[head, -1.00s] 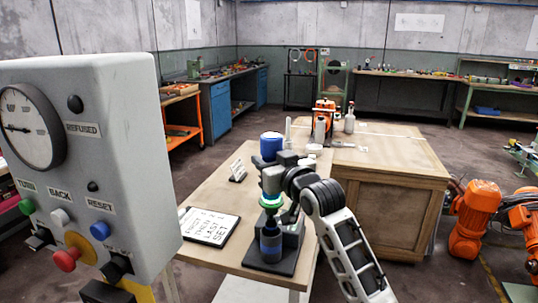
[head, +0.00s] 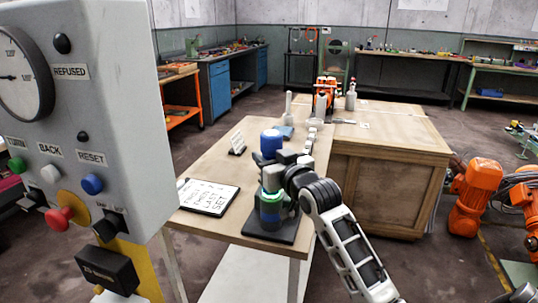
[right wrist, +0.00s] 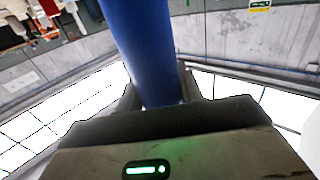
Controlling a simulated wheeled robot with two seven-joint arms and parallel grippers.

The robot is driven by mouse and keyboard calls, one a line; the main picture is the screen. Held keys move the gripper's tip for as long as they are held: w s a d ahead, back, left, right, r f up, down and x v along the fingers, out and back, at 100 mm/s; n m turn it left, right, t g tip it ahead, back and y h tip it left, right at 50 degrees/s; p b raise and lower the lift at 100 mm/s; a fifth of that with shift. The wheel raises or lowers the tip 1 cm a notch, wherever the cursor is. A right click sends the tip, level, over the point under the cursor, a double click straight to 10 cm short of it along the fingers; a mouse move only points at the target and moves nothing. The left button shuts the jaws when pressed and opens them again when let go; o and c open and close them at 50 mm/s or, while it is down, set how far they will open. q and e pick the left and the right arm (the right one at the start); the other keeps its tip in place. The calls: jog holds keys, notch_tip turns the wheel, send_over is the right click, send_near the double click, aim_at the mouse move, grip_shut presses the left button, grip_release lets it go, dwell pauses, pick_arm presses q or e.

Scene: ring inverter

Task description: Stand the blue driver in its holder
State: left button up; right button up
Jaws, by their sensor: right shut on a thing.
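The blue driver (head: 271,141) is upright in my right gripper (head: 276,168), its blue top sticking up above the jaws. In the right wrist view the blue shaft of the driver (right wrist: 145,45) stands between the two fingers. Below the gripper, a green ring and a grey cylinder with a blue band (head: 268,216) show, on a dark base plate (head: 270,238) at the table's front corner. The gripper is right above this holder. The driver's lower end is hidden, so I cannot tell how deep it sits. My left gripper is not in view.
A grey control panel (head: 110,140) with gauge and buttons fills the left. A written board (head: 208,196) lies on the wooden table (head: 205,168), left of the holder. A small sign (head: 237,143) stands behind. Bottles (head: 351,98) stand farther back.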

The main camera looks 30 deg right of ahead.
jog(key=shift+f, duration=0.1)
dwell(0.8)
jog(key=o, duration=1.2)
jog(key=shift+f, duration=0.3)
jog(key=s, duration=0.5)
jog(key=s+a, duration=0.1)
jog(key=s, duration=0.4)
jog(key=s+r+b, duration=0.1)
jog(key=s, duration=0.5)
jog(key=shift+a, duration=0.2)
jog(key=s+a+f+n+g+y, duration=0.15)
jog(key=a+f, duration=0.25)
jog(key=f, duration=0.5)
jog(key=s+a+f+g+y, duration=0.1)
jog(key=a+f+g, duration=0.1)
jog(key=a+f, duration=0.45)
jog(key=s+a+f+g, duration=0.1)
jog(key=s+a+f, duration=0.2)
jog(key=f, duration=0.1)
jog(key=s+a+f+n+g+y, duration=0.1)
jog(key=s+a+f, duration=0.2)
jog(key=f, duration=0.1)
jog(key=s+a+f+g+y, duration=0.1)
jog(key=s+a+f, duration=0.1)
jog(key=f, duration=0.2)
jog(key=shift+s+a+f+n+g+y, duration=0.25)
jog(key=shift+s+a+f, duration=0.1)
jog(key=shift+s+a, duration=0.05)
